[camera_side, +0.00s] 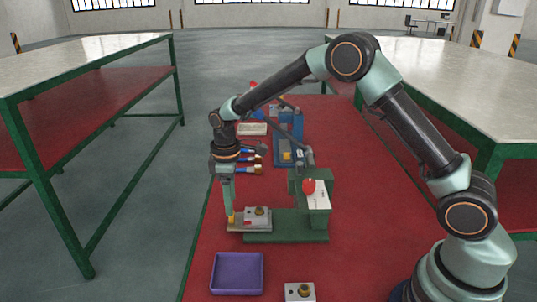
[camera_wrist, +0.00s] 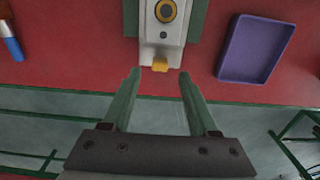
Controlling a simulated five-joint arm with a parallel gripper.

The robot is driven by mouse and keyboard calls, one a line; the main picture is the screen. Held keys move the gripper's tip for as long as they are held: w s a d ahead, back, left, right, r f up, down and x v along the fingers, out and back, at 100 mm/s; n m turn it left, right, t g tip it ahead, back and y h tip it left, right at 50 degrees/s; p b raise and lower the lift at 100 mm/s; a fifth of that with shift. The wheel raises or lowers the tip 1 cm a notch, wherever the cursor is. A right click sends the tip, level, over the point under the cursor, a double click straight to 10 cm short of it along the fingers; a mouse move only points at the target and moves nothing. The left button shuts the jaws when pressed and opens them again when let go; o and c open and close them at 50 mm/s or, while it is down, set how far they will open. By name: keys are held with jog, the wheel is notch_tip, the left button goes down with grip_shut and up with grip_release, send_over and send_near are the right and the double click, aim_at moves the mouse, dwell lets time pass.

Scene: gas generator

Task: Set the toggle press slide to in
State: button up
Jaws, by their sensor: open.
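The toggle press (camera_side: 315,195) is green, with a white front plate, a red knob and a dark lever, on a flat green base. Its grey slide (camera_side: 236,226) sticks out past the left end of the base and carries a grey block with a round brass part. The slide also shows in the wrist view (camera_wrist: 148,50), with a yellow tab (camera_wrist: 160,65) at its near end. My gripper (camera_side: 230,215) is at this outer end. In the wrist view my gripper (camera_wrist: 160,74) is open and empty, one fingertip to each side of the tab, apart from it.
A purple tray (camera_side: 237,273) and another grey block with a brass part (camera_side: 300,292) lie in front of the press. Blue-handled tools (camera_side: 247,160) and a blue device (camera_side: 287,145) stand behind. The red mat is clear right of the press.

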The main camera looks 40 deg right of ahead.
jog(key=shift+f, duration=1.75)
grip_shut()
